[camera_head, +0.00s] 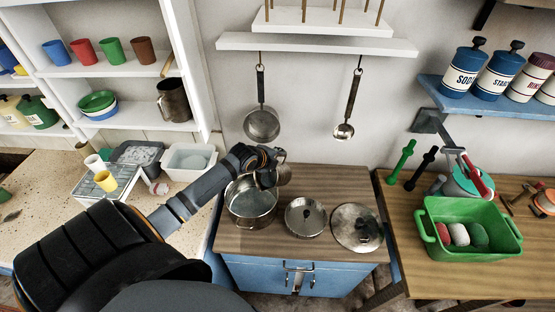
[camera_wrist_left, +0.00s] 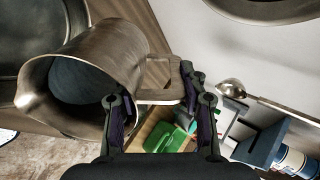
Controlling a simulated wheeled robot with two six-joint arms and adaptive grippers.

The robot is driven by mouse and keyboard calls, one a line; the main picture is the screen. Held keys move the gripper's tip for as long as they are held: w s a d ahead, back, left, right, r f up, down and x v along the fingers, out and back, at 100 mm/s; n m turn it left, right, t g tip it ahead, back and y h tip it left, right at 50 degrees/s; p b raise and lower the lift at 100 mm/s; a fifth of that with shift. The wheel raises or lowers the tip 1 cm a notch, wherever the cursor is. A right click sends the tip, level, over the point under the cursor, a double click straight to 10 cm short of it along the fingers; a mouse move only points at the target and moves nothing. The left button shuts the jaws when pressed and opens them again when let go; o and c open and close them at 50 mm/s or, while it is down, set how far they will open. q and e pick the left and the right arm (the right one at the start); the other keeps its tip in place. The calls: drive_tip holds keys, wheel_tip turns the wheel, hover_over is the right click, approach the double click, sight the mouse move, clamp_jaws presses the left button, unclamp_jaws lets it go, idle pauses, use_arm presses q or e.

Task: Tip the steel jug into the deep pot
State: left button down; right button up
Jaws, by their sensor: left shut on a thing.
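The steel jug (camera_head: 283,174) is in my left gripper (camera_head: 262,160), held above the back right part of the deep pot (camera_head: 252,213). In the left wrist view the jug (camera_wrist_left: 105,65) has its spouted mouth facing lower left, with a smooth blue-grey area inside; I cannot tell whether that is liquid. My left fingers (camera_wrist_left: 160,100) are around its handle (camera_wrist_left: 165,80). The pot's round rim (camera_wrist_left: 22,68) shows at the upper left there. The pot stands open on the wooden cabinet top, partly hidden by my left arm. My right gripper is not in view.
A ladle (camera_head: 345,129) and a small pan (camera_head: 262,124) hang above. A green basin (camera_head: 470,232) is on the right table. Another metal jug (camera_head: 174,101) stands on the left shelf.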

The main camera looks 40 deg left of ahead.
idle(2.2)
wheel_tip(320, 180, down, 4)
drive_tip(key=b, duration=0.4)
